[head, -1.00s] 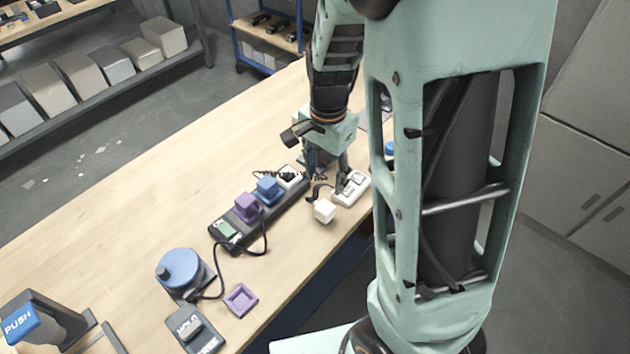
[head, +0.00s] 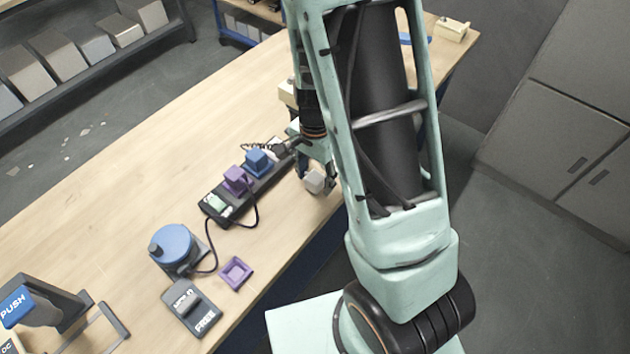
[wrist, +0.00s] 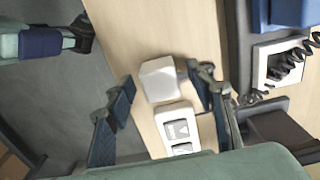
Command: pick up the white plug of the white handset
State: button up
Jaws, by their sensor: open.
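The white plug (wrist: 158,78) is a small pale block on the wooden table, close to the front edge. In the head view the white plug (head: 314,181) shows just under my gripper (head: 316,168), partly covered by it. The white handset (wrist: 178,128), a pale body with dark markings, lies right beside the plug in the wrist view. In the head view my arm hides the handset. My gripper (wrist: 163,82) is open and points down, with one finger on each side of the plug. I see no clear contact, and the height gap is hard to tell.
A dark power strip (head: 220,208) holds a purple plug (head: 237,180) and a blue plug (head: 258,162). A white socket with a black coiled cord (wrist: 278,62) is close to the right finger. A blue round device (head: 172,246) and a purple frame (head: 236,272) lie nearer.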

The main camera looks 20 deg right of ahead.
jog(key=shift+c, duration=0.5)
jog(key=c, duration=1.1)
jog(key=shift+o, duration=0.2)
